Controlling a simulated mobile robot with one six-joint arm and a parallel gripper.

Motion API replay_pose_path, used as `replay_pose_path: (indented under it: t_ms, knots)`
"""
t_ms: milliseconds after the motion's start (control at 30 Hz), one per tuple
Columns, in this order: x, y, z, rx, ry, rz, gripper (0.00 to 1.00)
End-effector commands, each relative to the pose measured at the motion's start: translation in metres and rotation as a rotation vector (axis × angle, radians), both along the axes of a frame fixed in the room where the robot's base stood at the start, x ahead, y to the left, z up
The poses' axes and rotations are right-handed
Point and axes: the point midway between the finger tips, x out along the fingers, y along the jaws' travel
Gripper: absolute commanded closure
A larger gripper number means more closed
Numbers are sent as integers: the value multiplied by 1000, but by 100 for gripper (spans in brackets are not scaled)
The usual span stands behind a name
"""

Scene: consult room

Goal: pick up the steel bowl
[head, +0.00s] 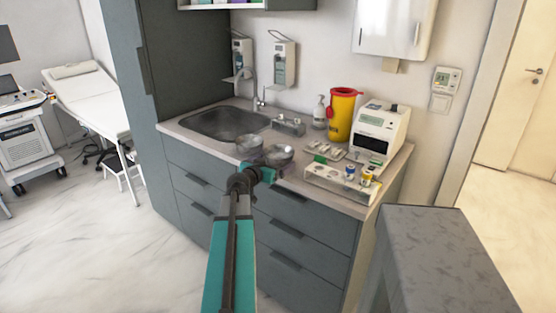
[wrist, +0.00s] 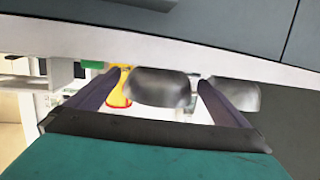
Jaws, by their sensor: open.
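Two shiny grey metal vessels stand near the counter's front edge in the head view. The right one (head: 279,155) looks like a wide, shallow steel bowl; the left one (head: 249,143) is darker and partly behind my gripper. My gripper (head: 258,169) is at the front edge, just before them. In the wrist view, where the scene appears upside down, my gripper (wrist: 159,76) is open and empty. A blurred steel bowl (wrist: 158,88) shows between its fingers, seemingly beyond the tips. The other metal vessel (wrist: 239,94) is outside the right finger.
The sink (head: 222,123) lies left of the bowls, with a tap behind. To the right on the counter (head: 318,204) are a yellow bin (head: 342,115), a white device (head: 379,132) and a tray (head: 340,182) of small items. Drawers (head: 290,213) are below. A grey block (head: 435,235) stands front right.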

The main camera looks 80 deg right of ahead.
Motion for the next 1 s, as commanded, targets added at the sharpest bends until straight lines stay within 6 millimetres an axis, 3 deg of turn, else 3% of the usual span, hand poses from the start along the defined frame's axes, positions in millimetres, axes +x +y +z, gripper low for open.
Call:
replay_pose_path:
  t_ms: [500, 1000]
  knots:
    - [-10, -41, -6, 0, -1, 0, 0]
    - [-11, -43, -8, 0, -1, 1, 0]
